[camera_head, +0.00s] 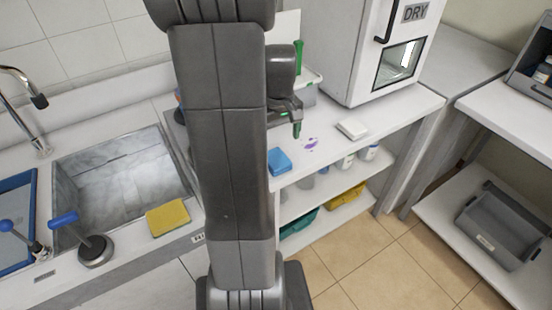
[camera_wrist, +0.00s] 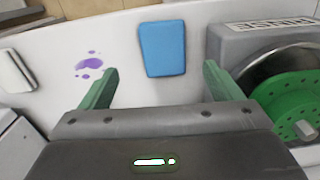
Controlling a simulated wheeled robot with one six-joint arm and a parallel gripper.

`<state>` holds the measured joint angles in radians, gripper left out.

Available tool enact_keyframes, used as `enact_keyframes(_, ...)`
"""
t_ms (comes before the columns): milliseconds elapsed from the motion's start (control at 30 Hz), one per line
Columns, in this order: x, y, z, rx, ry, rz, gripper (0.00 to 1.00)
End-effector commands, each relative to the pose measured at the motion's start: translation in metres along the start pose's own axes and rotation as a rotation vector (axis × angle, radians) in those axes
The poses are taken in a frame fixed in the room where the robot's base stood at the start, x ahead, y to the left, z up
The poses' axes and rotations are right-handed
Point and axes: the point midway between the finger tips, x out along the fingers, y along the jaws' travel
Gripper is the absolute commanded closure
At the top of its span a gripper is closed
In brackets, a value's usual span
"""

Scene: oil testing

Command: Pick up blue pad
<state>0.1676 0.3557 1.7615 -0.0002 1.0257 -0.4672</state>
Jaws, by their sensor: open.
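The blue pad (camera_head: 279,161) lies flat on the white counter (camera_head: 345,150), near its front edge and just right of my arm in the head view. In the wrist view the blue pad (camera_wrist: 162,48) lies beyond my fingertips, roughly centred between them. My gripper (camera_wrist: 158,82) is open, with its two green fingers spread apart and nothing between them. In the head view my gripper (camera_head: 297,130) hangs over the counter behind the pad, partly hidden by my arm.
Purple spots (camera_wrist: 90,66) mark the counter left of the pad in the wrist view. A white pad (camera_wrist: 16,70) lies farther left. A grey rinse unit with a green perforated disc (camera_wrist: 290,100) stands close on the right. A DRY cabinet (camera_head: 375,50) stands at the counter's back.

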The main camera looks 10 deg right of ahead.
Motion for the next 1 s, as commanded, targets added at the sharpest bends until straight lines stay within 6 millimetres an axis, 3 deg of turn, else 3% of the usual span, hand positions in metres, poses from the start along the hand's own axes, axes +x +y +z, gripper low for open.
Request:
enact_keyframes(100,0.017,0.0,0.0,0.0,-0.003,-0.001,0.15)
enact_keyframes(367,0.035,-0.002,-0.001,-0.001,-0.003,-0.002,0.15)
enact_keyframes(633,0.07,-0.006,-0.004,0.0,-0.002,-0.001,0.15)
enact_keyframes(967,0.077,-0.005,-0.005,0.0,0.002,0.001,0.15)
enact_keyframes(1000,0.077,-0.005,-0.005,0.0,0.002,0.001,0.2)
